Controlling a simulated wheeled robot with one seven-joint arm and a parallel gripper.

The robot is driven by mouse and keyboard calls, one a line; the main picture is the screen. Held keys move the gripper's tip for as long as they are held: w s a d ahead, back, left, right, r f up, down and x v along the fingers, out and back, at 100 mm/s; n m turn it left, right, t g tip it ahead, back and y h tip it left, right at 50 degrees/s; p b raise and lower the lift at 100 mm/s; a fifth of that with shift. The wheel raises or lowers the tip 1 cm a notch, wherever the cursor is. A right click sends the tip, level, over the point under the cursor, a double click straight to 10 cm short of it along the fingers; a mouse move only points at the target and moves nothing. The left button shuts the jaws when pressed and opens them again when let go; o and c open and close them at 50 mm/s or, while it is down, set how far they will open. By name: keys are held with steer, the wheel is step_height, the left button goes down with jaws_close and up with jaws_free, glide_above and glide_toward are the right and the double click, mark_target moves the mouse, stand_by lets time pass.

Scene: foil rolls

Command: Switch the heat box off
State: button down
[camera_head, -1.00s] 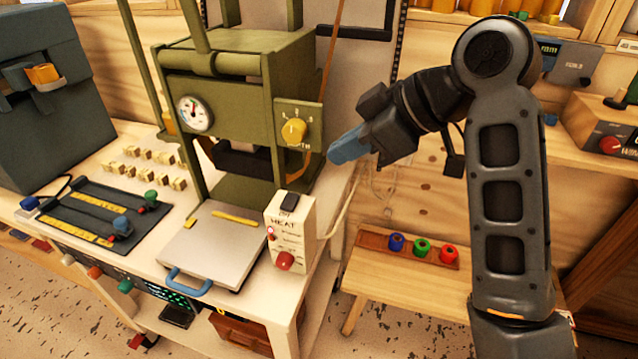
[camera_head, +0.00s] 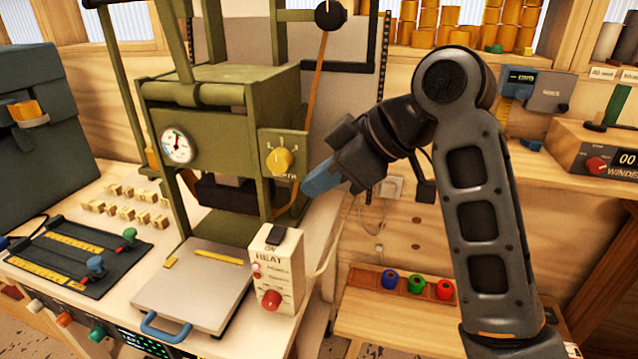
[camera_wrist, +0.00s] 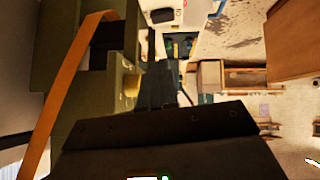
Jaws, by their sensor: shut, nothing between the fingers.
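The heat box (camera_head: 277,270) is a cream box at the front right corner of the bench. It has a dark rocker switch (camera_head: 276,235) on top by the word ON, small pinkish lamps on its face and a red knob (camera_head: 271,300) low down. The switch's exact tilt is too small to tell. My gripper (camera_head: 309,186) has blue fingers and is shut and empty. It is in the air above and right of the heat box, beside the yellow dial (camera_head: 279,160) of the green press, and apart from the box.
The green press (camera_head: 220,110) stands behind the heat box, with a grey plate (camera_head: 195,290) in front. A low wooden shelf (camera_head: 385,305) with blue, green and red rolls is at right. An orange strap (camera_wrist: 70,85) crosses the wrist view.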

glide_above(277, 229)
steer(key=s+d, duration=0.2)
steer(key=d, duration=0.1)
step_height(277, 229, down, 5)
steer(key=shift+a+r+p, duration=0.1)
steer(key=shift+a+p, duration=0.05)
steer(key=shift+p, duration=0.2)
steer(key=shift+w+f, duration=0.2)
steer(key=shift+f, duration=1.05)
steer(key=shift+w+f, duration=0.1)
steer(key=shift+f, duration=0.85)
